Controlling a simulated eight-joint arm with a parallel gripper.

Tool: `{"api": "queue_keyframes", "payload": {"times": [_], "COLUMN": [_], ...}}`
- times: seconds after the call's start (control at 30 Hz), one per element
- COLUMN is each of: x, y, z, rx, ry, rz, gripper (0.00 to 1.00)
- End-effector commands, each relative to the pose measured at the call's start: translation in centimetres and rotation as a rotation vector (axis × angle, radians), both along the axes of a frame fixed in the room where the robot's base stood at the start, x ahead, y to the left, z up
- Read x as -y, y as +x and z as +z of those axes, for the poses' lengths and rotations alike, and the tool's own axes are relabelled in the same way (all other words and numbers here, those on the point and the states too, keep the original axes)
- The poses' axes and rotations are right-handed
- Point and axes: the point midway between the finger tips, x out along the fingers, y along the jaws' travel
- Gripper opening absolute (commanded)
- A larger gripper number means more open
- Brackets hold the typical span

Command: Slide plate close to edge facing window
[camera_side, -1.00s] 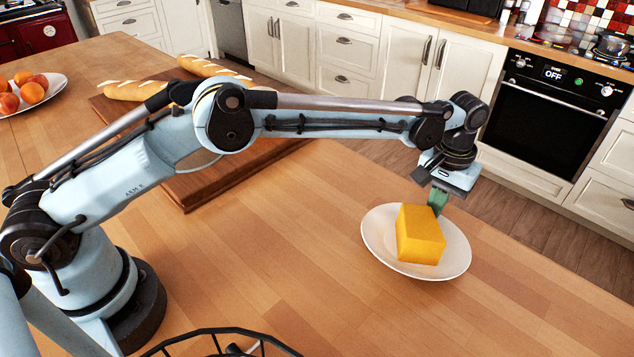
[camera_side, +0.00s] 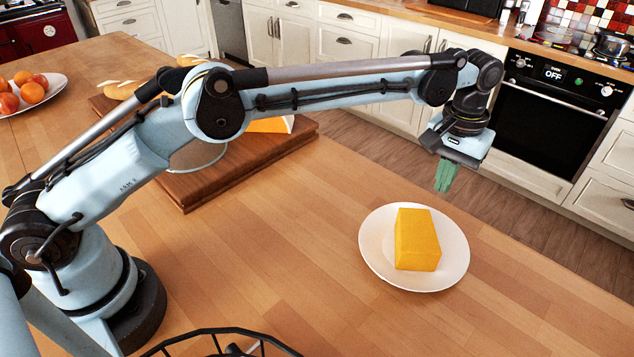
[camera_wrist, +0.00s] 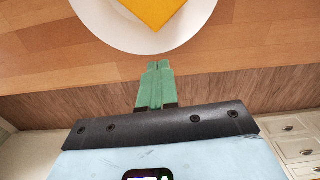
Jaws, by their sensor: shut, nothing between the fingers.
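A white oval-looking plate (camera_side: 376,247) rests on the wooden island top, inward from the long edge on the oven side. A yellow block (camera_side: 417,240), like cheese, sits on it. My gripper (camera_side: 442,190) is shut and empty, its green fingers pointing down. It hangs above and beyond the plate's far rim, toward the floor side, with no visible contact. In the wrist view, the plate (camera_wrist: 105,22) and the yellow block (camera_wrist: 155,8) are cut off at the top. The closed fingers (camera_wrist: 159,66) show just below the plate's rim. No window is in view.
A cutting board (camera_side: 228,180) with bread (camera_side: 125,90) lies behind my arm. A fruit plate (camera_side: 52,88) is at far left, and a dark wire basket (camera_side: 225,335) at the front. The wood right and left of the plate is clear. Floor lies beyond the island edge.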

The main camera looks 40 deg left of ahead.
Motion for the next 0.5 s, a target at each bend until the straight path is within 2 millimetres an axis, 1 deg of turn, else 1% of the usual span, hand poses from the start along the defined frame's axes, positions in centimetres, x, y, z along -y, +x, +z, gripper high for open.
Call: {"api": "queue_keyframes", "payload": {"times": [0.1,0.2,0.5], "x": [0.0,0.0,0.0], "y": [0.0,0.0,0.0], "z": [1.2,1.7,1.9], "rx": [0.0,0.0,0.0], "ry": [0.0,0.0,0.0], "rz": [0.0,0.0,0.0], "gripper": [0.0,0.0,0.0]}}
